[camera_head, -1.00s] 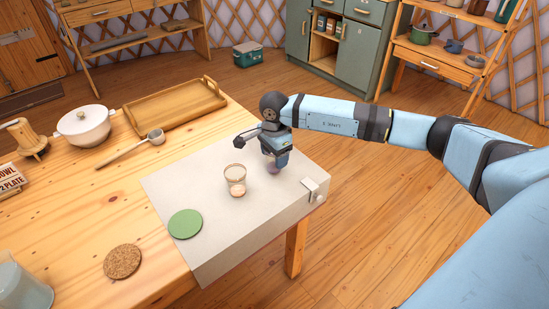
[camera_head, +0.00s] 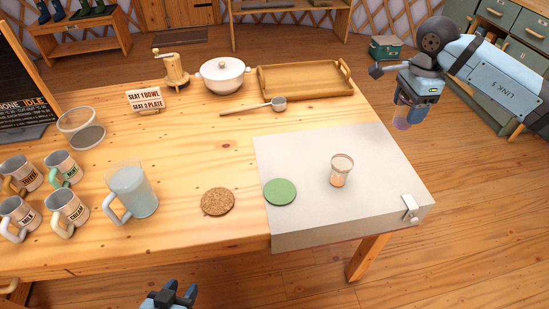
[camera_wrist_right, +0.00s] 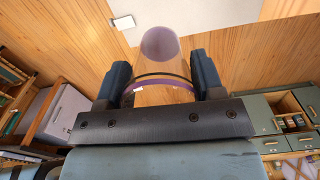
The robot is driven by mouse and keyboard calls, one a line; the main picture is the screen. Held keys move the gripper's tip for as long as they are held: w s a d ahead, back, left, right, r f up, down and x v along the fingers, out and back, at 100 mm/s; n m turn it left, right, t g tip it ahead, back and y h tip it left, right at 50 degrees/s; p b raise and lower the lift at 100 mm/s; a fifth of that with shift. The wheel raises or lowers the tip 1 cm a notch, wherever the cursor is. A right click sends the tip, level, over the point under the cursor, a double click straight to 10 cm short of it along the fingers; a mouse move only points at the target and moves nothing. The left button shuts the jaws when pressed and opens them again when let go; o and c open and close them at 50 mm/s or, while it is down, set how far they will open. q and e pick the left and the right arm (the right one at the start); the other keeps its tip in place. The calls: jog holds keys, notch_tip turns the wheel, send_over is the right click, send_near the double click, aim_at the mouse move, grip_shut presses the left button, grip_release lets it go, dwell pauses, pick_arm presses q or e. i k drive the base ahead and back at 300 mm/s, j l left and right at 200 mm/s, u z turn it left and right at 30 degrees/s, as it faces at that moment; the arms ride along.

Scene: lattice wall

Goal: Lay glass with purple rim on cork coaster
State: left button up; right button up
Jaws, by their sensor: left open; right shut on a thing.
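The glass with the purple rim (camera_head: 402,119) is in my right gripper (camera_head: 405,104). That gripper is shut on it and points down, past the table's right edge in the head view. The glass also shows between the fingers in the right wrist view (camera_wrist_right: 160,55), with a purple band near the jaws. The round cork coaster (camera_head: 217,201) lies flat and bare on the wooden table, left of the green coaster. My left gripper (camera_head: 170,297) is open and empty at the bottom edge of the head view, in front of the table.
A green coaster (camera_head: 280,192) and a brown-rimmed glass (camera_head: 341,171) are on the pale cloth (camera_head: 310,217). A frosted pitcher (camera_head: 132,190) stands left of the cork coaster, with several mugs further left. A ladle (camera_head: 255,107), tray (camera_head: 305,80) and white pot (camera_head: 222,76) are behind.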

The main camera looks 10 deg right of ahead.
aim_at(217, 200)
jog(key=j, duration=1.15)
jog(key=k+j, duration=0.15)
jog(key=j, duration=1.05)
